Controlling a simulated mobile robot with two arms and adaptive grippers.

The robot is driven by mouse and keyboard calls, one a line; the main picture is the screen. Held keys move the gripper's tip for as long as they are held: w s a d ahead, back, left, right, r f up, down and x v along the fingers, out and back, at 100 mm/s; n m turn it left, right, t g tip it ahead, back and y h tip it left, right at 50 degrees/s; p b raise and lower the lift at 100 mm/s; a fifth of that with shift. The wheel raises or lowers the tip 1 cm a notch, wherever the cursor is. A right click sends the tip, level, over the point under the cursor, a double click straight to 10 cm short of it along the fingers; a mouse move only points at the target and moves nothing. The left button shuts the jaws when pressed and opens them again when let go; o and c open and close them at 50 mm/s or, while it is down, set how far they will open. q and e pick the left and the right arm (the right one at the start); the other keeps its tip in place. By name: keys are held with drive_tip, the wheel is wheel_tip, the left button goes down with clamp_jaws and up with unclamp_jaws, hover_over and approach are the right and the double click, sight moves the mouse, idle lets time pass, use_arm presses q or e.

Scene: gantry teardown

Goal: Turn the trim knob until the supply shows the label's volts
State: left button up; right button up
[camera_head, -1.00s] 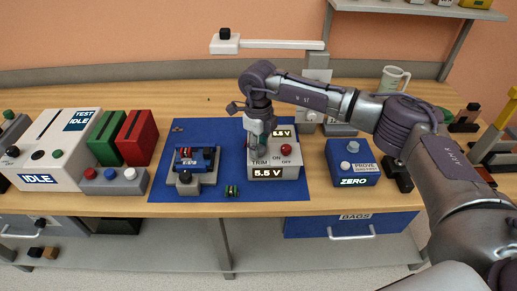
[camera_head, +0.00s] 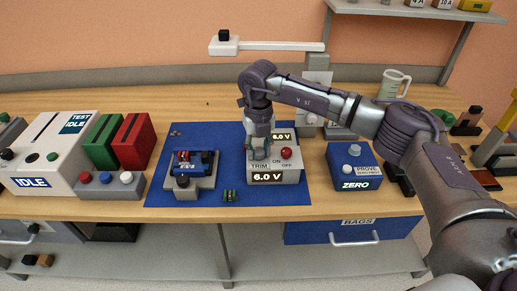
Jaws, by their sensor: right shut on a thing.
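The power supply (camera_head: 290,176) is a light grey box on the blue mat (camera_head: 222,200). Its front display (camera_head: 267,177) reads 6.0 V, and a tag or second display (camera_head: 281,136) behind it also reads 6.0 V. TRIM is printed on its top at the left, with a red button (camera_head: 286,153) marked ON and OFF at the right. My right gripper (camera_head: 259,150) points down over the TRIM spot, shut on the trim knob, which the fingers mostly hide. My left gripper is not in view.
A blue PROVE box (camera_head: 353,165) showing ZERO stands to the right. A white arm (camera_head: 268,46) reaches over the back.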

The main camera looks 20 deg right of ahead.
sight(259, 149)
drive_tip(key=shift+r, duration=0.1)
idle(0.3)
drive_tip(key=o, duration=1.2)
drive_tip(key=shift+c, duration=0.2)
wheel_tip(259, 149, up, 12)
